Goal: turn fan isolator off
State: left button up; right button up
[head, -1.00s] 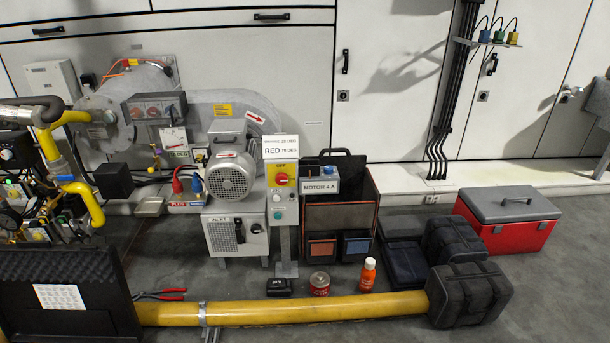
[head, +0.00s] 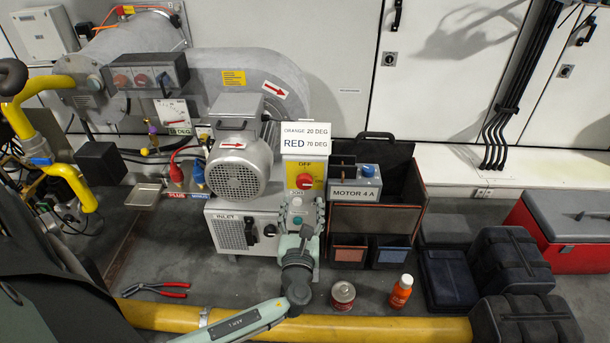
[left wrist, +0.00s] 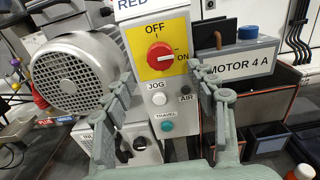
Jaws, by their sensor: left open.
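The fan isolator is a red rotary knob (head: 304,181) on a yellow plate marked OFF and ON, on a grey post-mounted box beside the fan motor (head: 240,165). In the left wrist view the knob (left wrist: 160,56) has its white mark toward ON, at the right; OFF is above. My left gripper (head: 300,212) is in front of the box, just below the knob. Its open fingers (left wrist: 160,88) stand either side of the box's lower front, apart from the knob. Between them show the white JOG button (left wrist: 159,99) and green TRAVEL button (left wrist: 167,126). My right gripper is not seen.
The MOTOR 4 A box (head: 356,184) stands close at the right of the isolator. A yellow pipe (head: 400,331) runs along the floor in front, with red-handled pliers (head: 160,290), a tin (head: 343,295) and an orange bottle (head: 401,291) nearby. Black cases (head: 510,262) stand at the right.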

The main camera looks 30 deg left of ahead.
aim_at(304, 184)
pick_arm(q)
jog(key=x, duration=0.7)
jog(key=shift+d+r, duration=0.1)
jog(key=shift+w+a, duration=0.25)
jog(key=shift+w, duration=0.05)
jog(key=shift+c, duration=0.4)
jog(key=c, duration=1.1)
